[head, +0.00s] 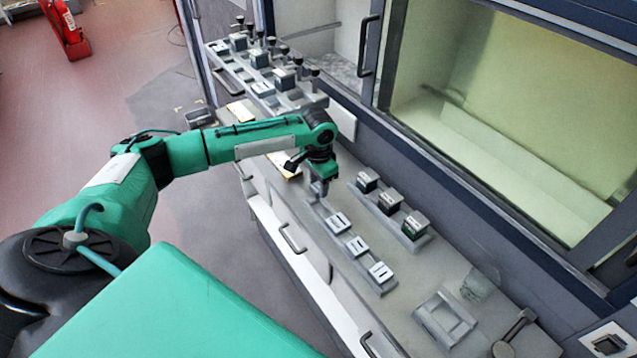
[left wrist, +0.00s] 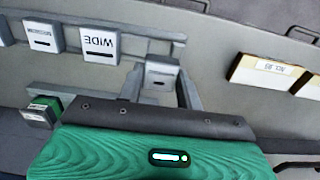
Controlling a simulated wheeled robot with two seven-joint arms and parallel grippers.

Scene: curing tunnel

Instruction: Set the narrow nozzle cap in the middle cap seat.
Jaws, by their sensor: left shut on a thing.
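My left gripper (head: 319,194) points down at the upper end of a grey cap rail. In the left wrist view its two fingers (left wrist: 161,88) are shut on a small grey cap (left wrist: 162,73) with a thin dark slot, which looks like the narrow nozzle cap. I cannot tell whether it still touches the rail. Beside it on the rail sit a cap marked WIDE (left wrist: 100,43) and another slotted cap (left wrist: 42,35). The head view shows three light caps there, the middle one (head: 357,245) between two others. I cannot tell which place is the middle cap seat. My right gripper is not in view.
A second rail holds three dark blocks with grey tops, including a middle one (head: 390,200). A rack with black knobs (head: 284,78) stands at the far left. A grey tray (head: 444,318) lies at lower right. The glazed tunnel front (head: 520,130) borders the bench.

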